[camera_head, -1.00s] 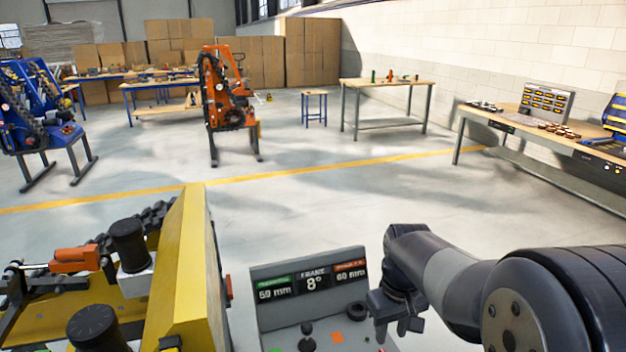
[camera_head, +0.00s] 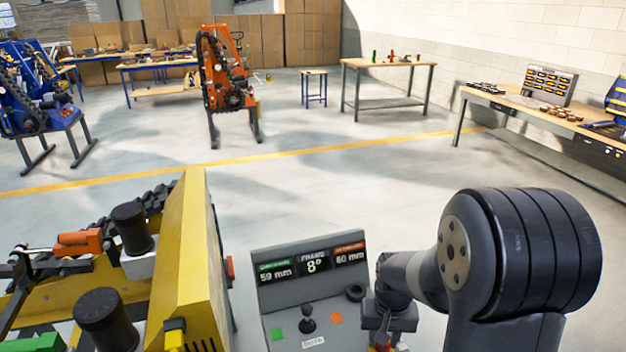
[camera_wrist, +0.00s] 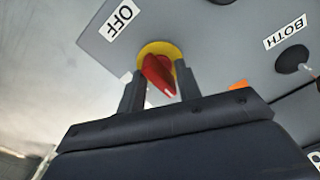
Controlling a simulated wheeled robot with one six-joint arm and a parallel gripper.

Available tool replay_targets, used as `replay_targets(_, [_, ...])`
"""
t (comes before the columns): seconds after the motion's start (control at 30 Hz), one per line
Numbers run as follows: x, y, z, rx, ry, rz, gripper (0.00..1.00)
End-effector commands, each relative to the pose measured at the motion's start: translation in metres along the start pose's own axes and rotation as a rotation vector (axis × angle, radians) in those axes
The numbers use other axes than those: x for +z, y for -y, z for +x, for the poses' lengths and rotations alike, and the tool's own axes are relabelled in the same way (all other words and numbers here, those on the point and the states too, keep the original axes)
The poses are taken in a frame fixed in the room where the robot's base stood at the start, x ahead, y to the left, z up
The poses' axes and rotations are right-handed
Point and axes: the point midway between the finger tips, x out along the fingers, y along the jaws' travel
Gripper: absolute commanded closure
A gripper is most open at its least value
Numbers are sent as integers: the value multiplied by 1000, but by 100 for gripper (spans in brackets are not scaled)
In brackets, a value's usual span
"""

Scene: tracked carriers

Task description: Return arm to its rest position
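My arm comes in at the lower right of the head view, bent, with my gripper (camera_head: 386,338) low beside the right edge of the grey control panel (camera_head: 280,322). In the wrist view my gripper (camera_wrist: 158,80) has its two dark fingers apart. A red rotary knob (camera_wrist: 158,76) on a yellow disc (camera_wrist: 157,48) shows between the fingers, close to them; I cannot tell whether they touch it. "OFF" and "BOTH" labels stand on either side. In the head view only a bit of red and yellow shows under the gripper.
The yellow tracked carrier (camera_head: 184,270) stands close at the left. Open floor (camera_head: 330,205) lies beyond. Workbenches (camera_head: 520,100) and an orange carrier (camera_head: 222,85) stand farther off.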

Motion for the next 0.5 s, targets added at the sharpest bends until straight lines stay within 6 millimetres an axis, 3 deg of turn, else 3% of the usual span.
replay_targets(0.5, [0,0,-1,0,2,365,67])
